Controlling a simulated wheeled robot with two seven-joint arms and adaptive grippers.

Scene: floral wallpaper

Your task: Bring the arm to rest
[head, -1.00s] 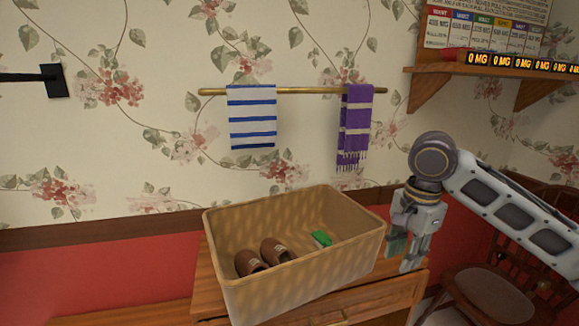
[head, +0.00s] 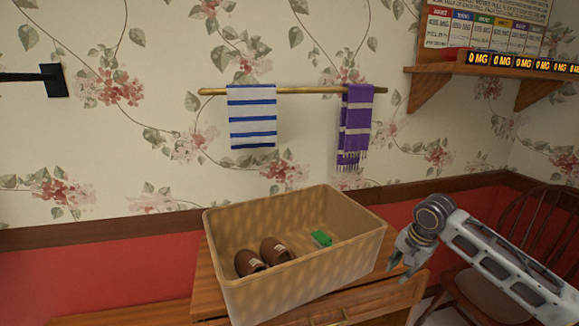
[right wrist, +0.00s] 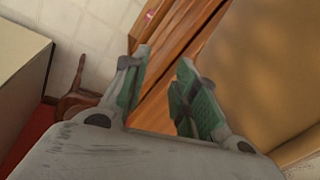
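My right gripper (head: 402,262) is beside the right end of the tan bin, over the edge of the wooden cabinet. In the right wrist view the right gripper (right wrist: 165,85) has its two green-padded fingers apart with nothing between them. The right arm comes in from the lower right. My left gripper is not in the head view.
A tan bin (head: 345,262) on the wooden cabinet (head: 400,295) holds brown shoes (head: 262,256) and a green item (head: 321,238). A wooden chair (head: 480,290) stands at right. Striped towels (head: 252,117) and (head: 356,125) hang on a brass rail (head: 310,91). A shelf (head: 480,72) is at upper right.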

